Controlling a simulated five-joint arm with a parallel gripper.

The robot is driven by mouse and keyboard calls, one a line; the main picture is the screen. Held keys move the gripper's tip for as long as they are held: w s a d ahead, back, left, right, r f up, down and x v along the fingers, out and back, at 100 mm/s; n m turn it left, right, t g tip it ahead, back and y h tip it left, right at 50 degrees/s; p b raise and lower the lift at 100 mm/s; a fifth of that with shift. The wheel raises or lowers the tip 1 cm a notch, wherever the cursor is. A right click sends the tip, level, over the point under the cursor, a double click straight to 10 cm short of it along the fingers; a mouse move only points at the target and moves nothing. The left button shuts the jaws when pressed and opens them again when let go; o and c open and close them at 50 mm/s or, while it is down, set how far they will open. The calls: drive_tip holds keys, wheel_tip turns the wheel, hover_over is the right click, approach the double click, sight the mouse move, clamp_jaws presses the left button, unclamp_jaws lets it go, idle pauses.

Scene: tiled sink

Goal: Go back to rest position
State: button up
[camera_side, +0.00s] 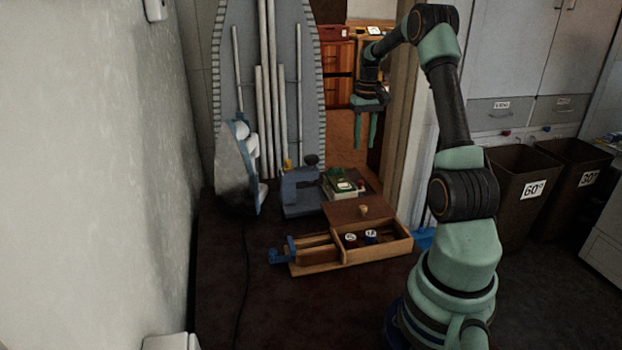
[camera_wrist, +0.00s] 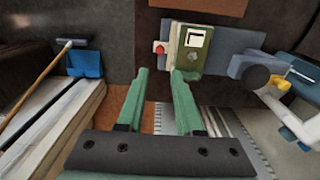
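My gripper (camera_side: 366,128) hangs fingers down in the side view, in the air above and behind the work surface. In the wrist view its two green fingers (camera_wrist: 160,85) stand apart with nothing between them, so it is open and empty. Beyond the fingertips in the wrist view lies a green and cream box (camera_wrist: 190,45) with a white label. The same green box (camera_side: 341,184) shows in the side view, below my gripper and apart from it.
A wooden box (camera_side: 377,253) with small spools inside stands at the front. A grey-blue machine (camera_side: 300,190), an iron (camera_side: 238,170) and an upright ironing board (camera_side: 305,100) are at the left and back. Brown bins (camera_side: 521,205) stand right. A door frame is close beside my arm.

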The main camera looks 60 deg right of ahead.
drive_tip(key=w+a+r+n+t+h, duration=0.1)
drive_tip(key=w+a+r+n, duration=0.3)
drive_tip(key=a, duration=0.6)
drive_tip(key=w+a+r+t, duration=0.1)
drive_tip(key=a+r, duration=0.4)
drive_tip(key=a, duration=0.4)
drive_tip(key=s+a+n+t, duration=0.1)
drive_tip(key=s+a+n, duration=0.1)
drive_tip(key=a, duration=0.7)
drive_tip(key=s+a+n+t+y, duration=0.1)
drive_tip(key=s+a+n+t, duration=0.1)
drive_tip(key=a, duration=0.8)
drive_tip(key=s+n, duration=0.1)
drive_tip(key=s, duration=0.1)
drive_tip(key=shift+s+a+t, duration=0.2)
drive_tip(key=shift+s+t, duration=0.1)
drive_tip(key=shift+s, duration=0.05)
